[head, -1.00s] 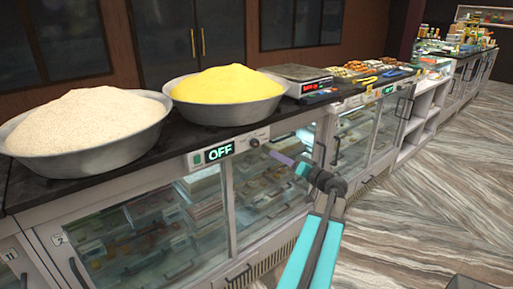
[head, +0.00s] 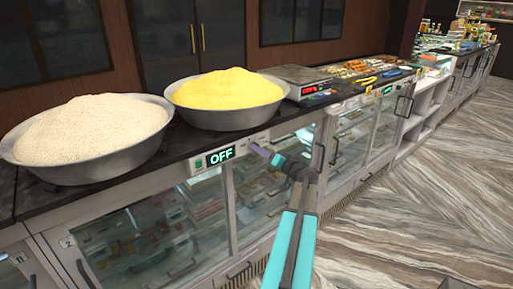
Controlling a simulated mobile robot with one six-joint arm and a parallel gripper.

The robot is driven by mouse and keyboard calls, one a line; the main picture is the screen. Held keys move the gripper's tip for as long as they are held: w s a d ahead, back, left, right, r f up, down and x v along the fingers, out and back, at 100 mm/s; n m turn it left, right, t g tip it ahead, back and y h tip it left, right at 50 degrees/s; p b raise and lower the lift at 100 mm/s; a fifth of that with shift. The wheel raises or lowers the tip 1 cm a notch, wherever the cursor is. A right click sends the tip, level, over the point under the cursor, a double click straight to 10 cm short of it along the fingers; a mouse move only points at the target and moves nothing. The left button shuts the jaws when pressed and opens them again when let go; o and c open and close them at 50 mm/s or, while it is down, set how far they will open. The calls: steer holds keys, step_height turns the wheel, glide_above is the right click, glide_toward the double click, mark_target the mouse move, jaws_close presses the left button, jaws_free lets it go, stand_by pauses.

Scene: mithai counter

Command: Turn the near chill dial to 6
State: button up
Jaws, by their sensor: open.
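The near control panel (head: 213,158) sits on the counter's front edge, above the glass case. Its green display (head: 221,156) reads OFF. My gripper (head: 256,149) is open, its purple fingers at the right end of this panel, where they cover the near chill dial. I cannot make out the dial's pointer, nor whether the fingers touch the dial or stand around it. My arm reaches up from the bottom of the view.
A bowl of pale grain (head: 35,165) and a bowl of yellow powder (head: 190,121) stand on the counter above the panel. A scale (head: 290,82) stands farther right. Glass doors and handles lie below. The floor (head: 400,215) at right is clear.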

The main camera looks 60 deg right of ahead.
steer(key=shift+p+x, duration=0.35)
steer(key=shift+x, duration=0.85)
steer(key=c, duration=0.9)
steer(key=shift+s+a, duration=0.1)
steer(key=shift+a, duration=0.4)
steer(key=shift+c, duration=0.7)
steer(key=shift+d, duration=0.4)
